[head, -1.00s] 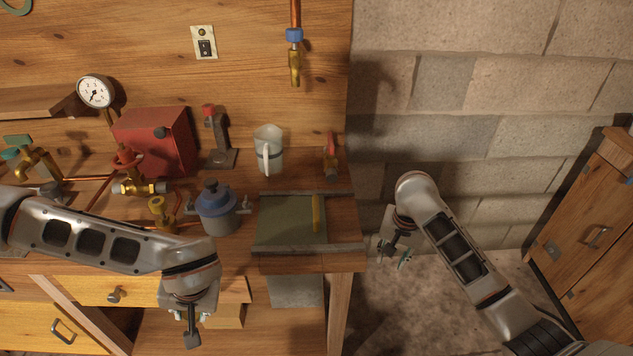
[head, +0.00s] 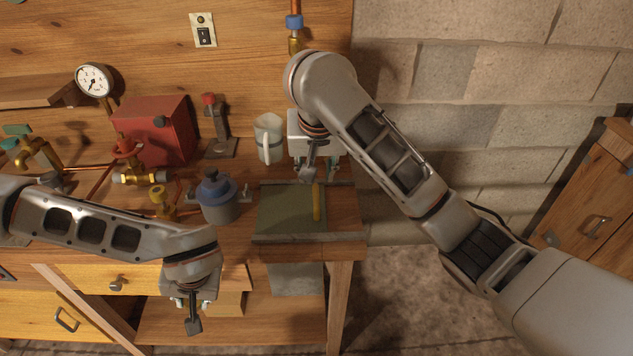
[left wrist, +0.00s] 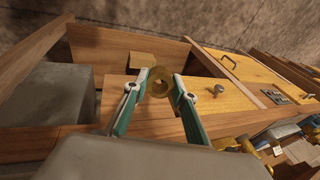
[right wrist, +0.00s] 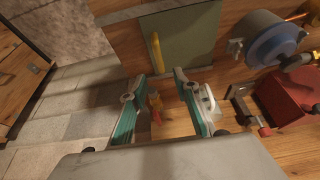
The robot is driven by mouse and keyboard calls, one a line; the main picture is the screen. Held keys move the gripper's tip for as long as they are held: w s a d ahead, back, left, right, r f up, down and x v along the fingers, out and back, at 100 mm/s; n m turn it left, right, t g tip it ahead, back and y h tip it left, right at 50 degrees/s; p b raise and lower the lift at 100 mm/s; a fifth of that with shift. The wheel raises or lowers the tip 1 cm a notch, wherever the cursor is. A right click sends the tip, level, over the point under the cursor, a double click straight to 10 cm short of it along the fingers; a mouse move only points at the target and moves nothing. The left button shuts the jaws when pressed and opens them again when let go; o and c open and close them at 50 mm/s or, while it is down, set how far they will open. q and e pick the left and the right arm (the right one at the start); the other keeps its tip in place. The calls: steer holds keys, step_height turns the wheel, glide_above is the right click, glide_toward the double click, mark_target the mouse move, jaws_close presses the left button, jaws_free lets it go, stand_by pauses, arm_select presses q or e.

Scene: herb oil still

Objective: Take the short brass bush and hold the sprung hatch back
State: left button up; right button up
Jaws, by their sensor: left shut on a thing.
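The short brass bush (left wrist: 158,82) is a ring held between the fingertips of my left gripper (left wrist: 160,85), in the left wrist view. In the head view my left gripper (head: 193,318) hangs in front of the bench drawers, and the bush cannot be made out there. A dark green panel (head: 280,210) with an upright yellow bar (head: 316,203) lies at the bench's right end; it looks like the hatch and appears closed. My right gripper (head: 310,172) is above its back edge. In the right wrist view my right gripper (right wrist: 157,82) is open, with a red-handled fitting (right wrist: 156,104) showing between its fingers.
A white mug (head: 268,138) stands close left of my right gripper. A blue-lidded pot (head: 218,197), a red box (head: 155,130) and copper piping with valves (head: 138,178) fill the bench to the left. A brass-ended pipe (head: 294,38) hangs above. Floor right of the bench is clear.

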mark_target(316, 193)
steer(key=shift+x, duration=5.95)
